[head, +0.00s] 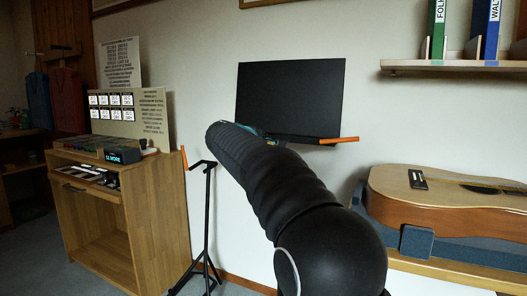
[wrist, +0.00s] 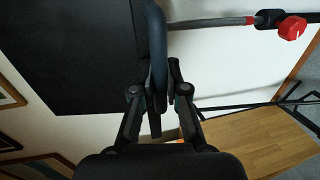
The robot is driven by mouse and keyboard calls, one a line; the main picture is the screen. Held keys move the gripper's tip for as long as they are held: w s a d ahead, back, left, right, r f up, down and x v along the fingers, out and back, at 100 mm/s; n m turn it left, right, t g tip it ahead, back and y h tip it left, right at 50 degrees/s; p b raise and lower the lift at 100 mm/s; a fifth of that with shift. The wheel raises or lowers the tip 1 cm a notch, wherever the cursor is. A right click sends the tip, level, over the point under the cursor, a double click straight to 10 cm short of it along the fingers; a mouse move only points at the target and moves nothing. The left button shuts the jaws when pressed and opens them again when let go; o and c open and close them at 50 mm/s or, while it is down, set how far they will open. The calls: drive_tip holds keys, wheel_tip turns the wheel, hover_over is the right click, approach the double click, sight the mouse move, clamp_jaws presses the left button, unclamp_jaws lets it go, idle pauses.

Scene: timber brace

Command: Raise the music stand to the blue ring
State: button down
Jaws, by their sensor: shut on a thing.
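The music stand's black desk (head: 290,97) is up against the pale wall, tilted slightly, with an orange-tipped lip (head: 340,140) along its lower edge. In the wrist view the desk (wrist: 90,60) fills the upper left. My gripper (wrist: 157,98) is shut on a dark blue-grey bar (wrist: 156,45) at the desk's edge. In the head view my arm hides the fingers and part of the desk's underside. A grey rod with a red knob (wrist: 291,27) shows at upper right in the wrist view. I cannot make out a blue ring.
A black tripod stand (head: 207,205) is left of my arm, beside a wooden cabinet (head: 150,215) with a small keyboard. A guitar (head: 440,193) lies at right. A shelf with binders (head: 455,66) is at upper right. Bare wall surrounds the desk.

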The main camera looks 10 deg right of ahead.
wheel_tip(320, 180, up, 7)
drive_tip(key=p, duration=0.3)
drive_tip(key=shift+p, duration=0.4)
drive_tip(key=c, duration=1.2)
unclamp_jaws()
drive_tip(key=shift+f, duration=0.1)
drive_tip(key=shift+a, duration=0.1)
drive_tip(key=v, duration=1.1)
drive_tip(key=shift+s+a, duration=0.2)
drive_tip(key=shift+s, duration=0.15)
